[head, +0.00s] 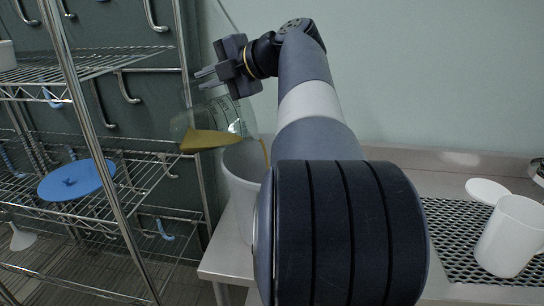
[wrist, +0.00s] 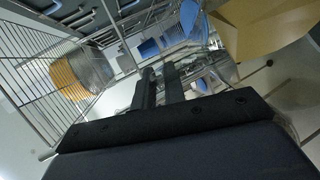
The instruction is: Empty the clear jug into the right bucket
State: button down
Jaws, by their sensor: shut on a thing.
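The clear jug (head: 226,115) hangs tilted from my gripper (head: 207,78), which is shut on it, in the head view. Amber liquid (head: 207,140) lies along its lower side, and a thin amber streak shows at its right, over a white bucket (head: 240,190). The bucket stands on the steel table below, its right part and inside hidden by my arm. In the wrist view my gripper (wrist: 160,84) reaches forward, and amber liquid (wrist: 262,22) fills the upper right. Another white vessel (head: 510,236) stands at the far right.
A wire rack (head: 120,150) with a blue disc (head: 77,180) stands close on the left. A perforated mat (head: 455,235) and a white round lid-like piece (head: 487,190) lie on the table at right. The wall is close behind.

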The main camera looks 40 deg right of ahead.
jog(key=shift+s+d+f+t+y+b, duration=0.1)
jog(key=shift+s+d+t+y+b, duration=0.4)
jog(key=shift+s+d+b, duration=1.3)
dwell(1.5)
